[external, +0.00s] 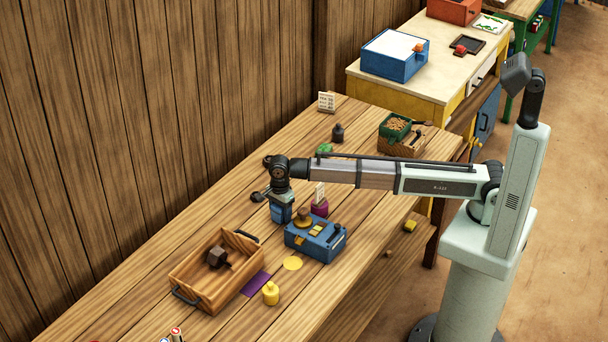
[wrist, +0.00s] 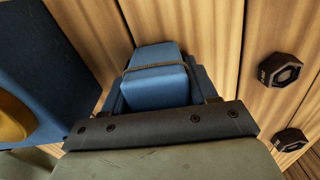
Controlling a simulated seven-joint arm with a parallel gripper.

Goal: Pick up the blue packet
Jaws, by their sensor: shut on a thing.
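The blue packet (external: 281,214) is below the end of my arm, beside the blue balance scale in the external view. In the wrist view the packet (wrist: 158,78) is a small blue block tied with a brown string. My gripper (external: 281,203) points down and is shut on the packet. In the wrist view the packet sits between the fingers of my gripper (wrist: 158,100), behind the dark crossbar. I cannot tell whether its underside touches the table.
The blue scale (external: 316,240) stands close by; its side (wrist: 40,70) fills the wrist view's left. Two black hexagonal weights (wrist: 279,69) lie to the right there. A wooden tray (external: 190,272), a purple pouch (external: 320,207) and a yellow weight (external: 271,294) are nearby.

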